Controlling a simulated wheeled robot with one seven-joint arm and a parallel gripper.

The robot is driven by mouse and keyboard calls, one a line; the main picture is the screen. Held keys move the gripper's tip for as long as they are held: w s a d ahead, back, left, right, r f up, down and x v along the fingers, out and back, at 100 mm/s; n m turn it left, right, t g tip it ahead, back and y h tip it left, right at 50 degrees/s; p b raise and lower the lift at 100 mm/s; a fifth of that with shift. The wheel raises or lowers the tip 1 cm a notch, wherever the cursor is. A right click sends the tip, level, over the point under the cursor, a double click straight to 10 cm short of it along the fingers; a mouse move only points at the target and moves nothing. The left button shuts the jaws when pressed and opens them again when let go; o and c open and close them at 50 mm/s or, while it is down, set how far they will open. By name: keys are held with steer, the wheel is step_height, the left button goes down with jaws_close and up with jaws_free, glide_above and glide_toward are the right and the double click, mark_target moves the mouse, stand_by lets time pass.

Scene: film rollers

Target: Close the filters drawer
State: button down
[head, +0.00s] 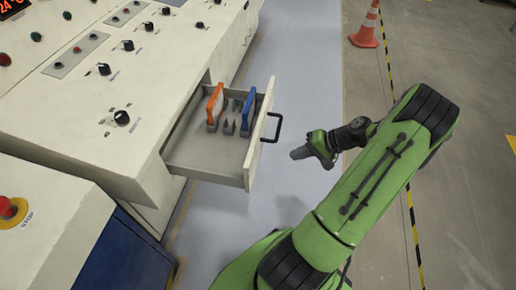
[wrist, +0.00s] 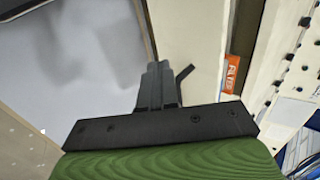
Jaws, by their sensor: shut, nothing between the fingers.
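The filters drawer (head: 215,150) is pulled out of the cream cabinet in the head view. An orange-framed filter (head: 214,106) and a blue-framed one (head: 248,112) stand inside with several small grey pieces. The drawer front (head: 255,140) carries a dark bar handle (head: 275,128). My gripper (head: 299,153) is shut and empty, a little to the right of the drawer front and apart from it in the head view. In the wrist view my gripper's fingers (wrist: 158,85) are together, and the cream drawer front (wrist: 190,40) shows behind them.
The cream control cabinet (head: 150,75) with knobs and buttons fills the left. A red stop button (head: 12,210) is at lower left. A traffic cone (head: 368,25) stands at the back right. The floor right of the drawer is clear.

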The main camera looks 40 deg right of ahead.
steer(key=b, duration=0.3)
glide_toward(256, 162)
step_height(256, 162, down, 3)
steer(key=w+a, duration=0.1)
steer(key=w+a+b, duration=0.1)
steer(key=shift+w+a+f, duration=0.3)
steer(key=shift+a, duration=0.1)
steer(key=shift+w+a, duration=0.2)
steer(key=shift+r, duration=0.1)
steer(key=shift+w, duration=0.1)
